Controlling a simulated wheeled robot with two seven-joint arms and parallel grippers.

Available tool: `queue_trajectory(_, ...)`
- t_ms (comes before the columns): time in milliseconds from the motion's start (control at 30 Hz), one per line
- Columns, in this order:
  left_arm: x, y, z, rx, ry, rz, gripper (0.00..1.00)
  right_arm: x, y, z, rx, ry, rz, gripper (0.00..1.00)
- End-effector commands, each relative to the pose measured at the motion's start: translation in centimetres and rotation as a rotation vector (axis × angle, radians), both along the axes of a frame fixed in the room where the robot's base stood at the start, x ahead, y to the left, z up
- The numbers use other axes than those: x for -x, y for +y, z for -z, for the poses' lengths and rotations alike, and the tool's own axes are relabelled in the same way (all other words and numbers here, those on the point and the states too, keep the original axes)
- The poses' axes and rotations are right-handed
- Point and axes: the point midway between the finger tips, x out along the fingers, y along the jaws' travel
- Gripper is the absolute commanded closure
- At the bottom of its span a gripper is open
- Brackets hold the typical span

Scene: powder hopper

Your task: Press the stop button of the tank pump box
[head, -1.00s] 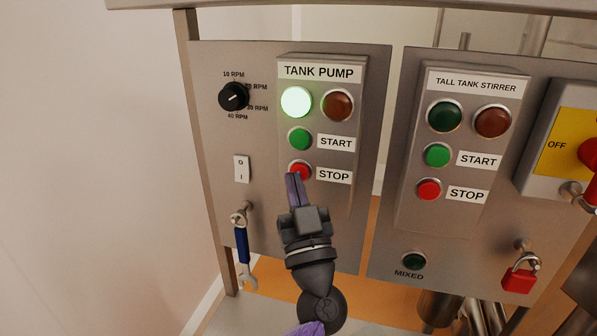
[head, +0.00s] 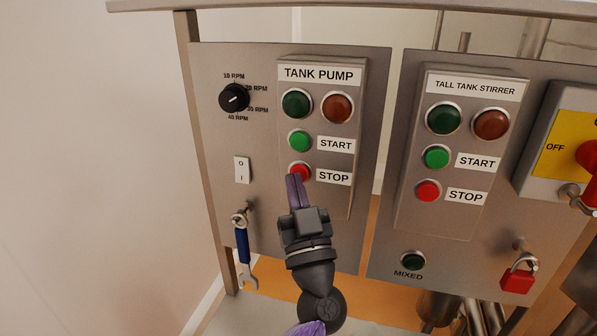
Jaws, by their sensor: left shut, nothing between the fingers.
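The tank pump box (head: 347,198) is a grey box on the left panel. Its red stop button (head: 300,170) sits beside the STOP label, below the green start button (head: 299,141). The green lamp (head: 296,104) at its top left is dark, and the red lamp (head: 338,107) beside it is also dark. My left gripper (head: 294,178) is shut and empty. Its fingertips are at the lower edge of the stop button and cover part of it. I cannot tell whether they touch it. My right gripper is not in view.
The tall tank stirrer box (head: 411,222) with similar buttons is to the right. A black RPM knob (head: 234,98), a rocker switch (head: 242,169) and a hanging wrench (head: 242,247) are to the left. A red padlock (head: 518,279) hangs at lower right.

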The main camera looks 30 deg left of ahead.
Motion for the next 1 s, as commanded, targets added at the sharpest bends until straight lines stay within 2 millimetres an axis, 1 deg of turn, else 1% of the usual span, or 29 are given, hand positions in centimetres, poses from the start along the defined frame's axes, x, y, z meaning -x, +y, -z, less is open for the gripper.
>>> queue_trajectory(33, 0.3, -0.1, -0.1, 0.000, 0.002, 0.000, 1.00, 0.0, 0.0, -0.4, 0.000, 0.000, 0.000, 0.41)
queue_trajectory(133, 0.8, -0.2, -0.2, 0.000, 0.001, -0.001, 1.00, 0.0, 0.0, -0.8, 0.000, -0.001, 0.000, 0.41)
queue_trajectory(467, 1.1, -0.3, 0.0, 0.001, 0.001, 0.000, 1.00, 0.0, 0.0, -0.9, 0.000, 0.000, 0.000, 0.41)
queue_trajectory(733, 3.6, -0.8, -0.2, 0.000, 0.003, 0.000, 1.00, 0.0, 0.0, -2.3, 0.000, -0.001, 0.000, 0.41)
queue_trajectory(900, 5.2, -1.3, -0.1, 0.001, 0.004, 0.001, 1.00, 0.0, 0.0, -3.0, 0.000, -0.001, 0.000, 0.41)
queue_trajectory(1000, 5.8, -1.4, -0.1, 0.000, 0.001, 0.001, 1.00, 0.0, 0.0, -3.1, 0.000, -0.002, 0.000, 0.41)
